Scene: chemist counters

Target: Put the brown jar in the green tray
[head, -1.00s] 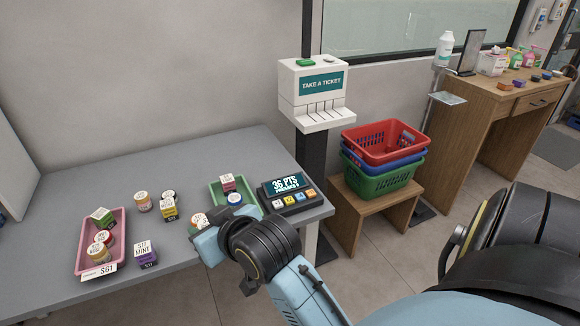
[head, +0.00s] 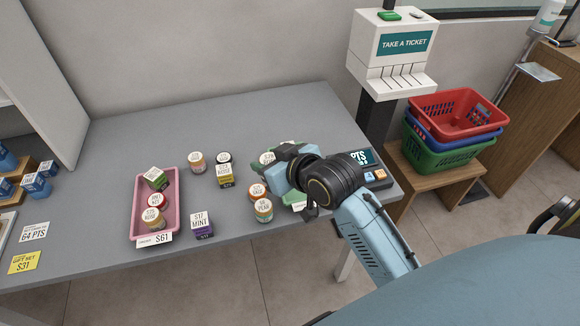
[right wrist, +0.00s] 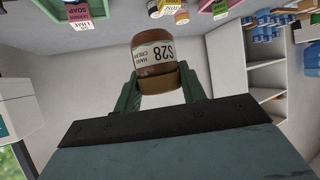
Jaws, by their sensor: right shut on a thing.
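The brown jar (right wrist: 154,58), labelled S28 hand cream, is between the two fingers of my right gripper (right wrist: 157,88) in the right wrist view. The gripper is shut on it. In the head view my right gripper (head: 284,165) is over the green tray (head: 291,198) and hides most of it. I cannot make out the held jar there, nor tell whether it touches the tray. An item with a white top (head: 267,158) shows just left of the gripper. My left gripper is not in view.
Two jars (head: 263,210) stand just left of the green tray. A points display (head: 374,178) and ticket dispenser (head: 393,55) are right. The counter's back (head: 240,115) is clear.

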